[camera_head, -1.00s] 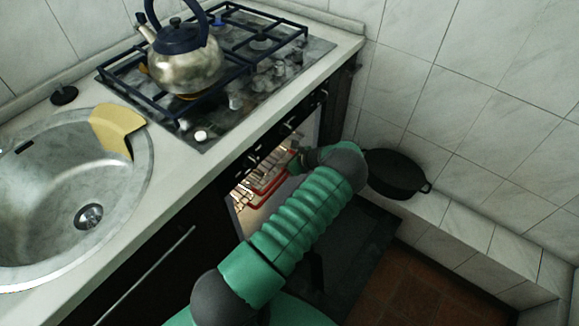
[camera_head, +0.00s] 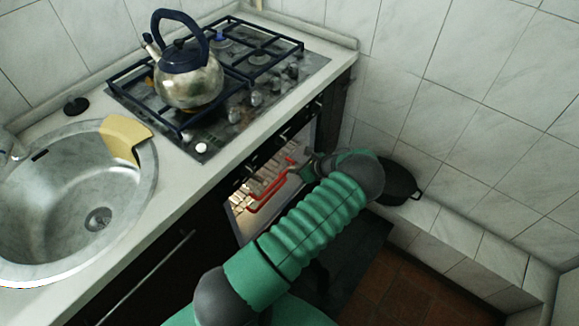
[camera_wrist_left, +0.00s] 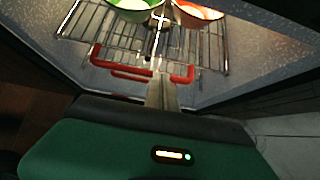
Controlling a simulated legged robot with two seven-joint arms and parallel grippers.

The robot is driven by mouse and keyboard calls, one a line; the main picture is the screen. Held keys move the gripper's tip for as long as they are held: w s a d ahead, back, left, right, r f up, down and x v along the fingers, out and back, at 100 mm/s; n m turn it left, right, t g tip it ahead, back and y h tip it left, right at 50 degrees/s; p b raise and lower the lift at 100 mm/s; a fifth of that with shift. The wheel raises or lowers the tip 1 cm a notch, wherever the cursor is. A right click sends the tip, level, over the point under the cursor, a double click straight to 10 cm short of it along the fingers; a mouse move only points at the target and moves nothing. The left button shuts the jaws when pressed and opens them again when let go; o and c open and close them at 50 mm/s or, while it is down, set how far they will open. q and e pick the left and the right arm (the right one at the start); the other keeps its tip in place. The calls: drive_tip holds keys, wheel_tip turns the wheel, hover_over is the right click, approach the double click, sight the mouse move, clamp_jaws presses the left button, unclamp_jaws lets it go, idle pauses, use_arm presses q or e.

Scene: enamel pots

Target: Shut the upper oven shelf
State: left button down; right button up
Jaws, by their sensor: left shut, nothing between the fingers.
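The oven's upper shelf is a wire rack with a red front bar (camera_head: 275,183), seen through the open oven front in the head view. In the left wrist view a wire rack (camera_wrist_left: 205,45) fills the top, with a red U-shaped bar (camera_wrist_left: 140,70) along its near edge. A green bowl (camera_wrist_left: 130,8) and a red-orange bowl (camera_wrist_left: 200,10) sit above it. My left gripper (camera_head: 296,170) is at the oven opening, shut and empty. In the left wrist view its fingers (camera_wrist_left: 161,76) are at the red bar; I cannot tell whether they touch. My right gripper is not in view.
A kettle (camera_head: 188,82) stands on the gas hob (camera_head: 290,68). The sink (camera_head: 70,200) is at left. A lower red bar (camera_head: 262,207) shows in the oven. A black pan (camera_head: 402,182) rests on the tiled ledge (camera_head: 455,228) at right, partly behind my left arm.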

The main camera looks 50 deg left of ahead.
use_arm(q)
drive_tip(key=s+d+f+y+b, duration=0.25)
drive_tip(key=s+b, duration=0.45)
drive_tip(key=b, duration=0.5)
drive_tip(key=shift+g, duration=0.3)
drive_tip(key=b+x, duration=0.1)
drive_tip(key=x, duration=0.2)
drive_tip(key=b+x, duration=0.1)
drive_tip(key=x, duration=0.1)
drive_tip(key=b+x, duration=0.1)
drive_tip(key=x, duration=0.2)
drive_tip(key=shift+w+a+f, duration=0.25)
drive_tip(key=shift+a+f, duration=0.05)
drive_tip(key=shift+f, duration=0.05)
drive_tip(key=shift+r, duration=0.1)
